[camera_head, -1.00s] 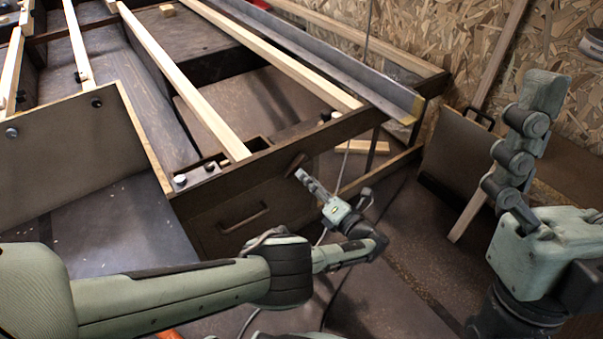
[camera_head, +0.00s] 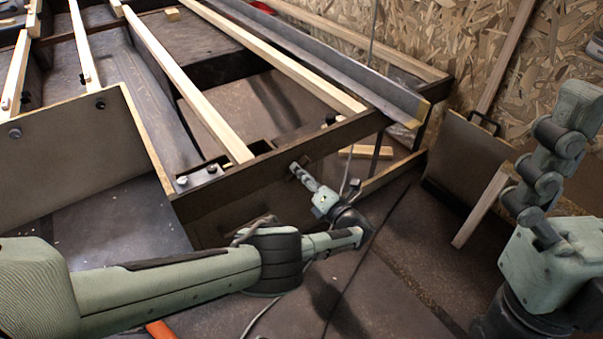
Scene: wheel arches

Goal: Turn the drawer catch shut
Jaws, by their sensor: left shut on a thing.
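The drawer front (camera_head: 208,229) is a dark wooden panel in the side of the wooden frame, below the frame's top rail. My left arm covers its lower part and most of its handle. The drawer catch (camera_head: 304,160) is a small brown piece near the upper right end of the front. My left gripper (camera_head: 297,169) is at the catch, its fingers shut on it. The fingers hide most of the catch, so its exact angle is hard to tell. My right arm stands raised at the right edge, and its gripper is not in view.
Pale wooden slats (camera_head: 190,85) and a grey metal angle bar (camera_head: 345,75) lie across the frame. A dark board with a handle (camera_head: 462,150) leans against the chipboard wall (camera_head: 440,45). The floor right of the drawer is mostly clear, with a thin cable.

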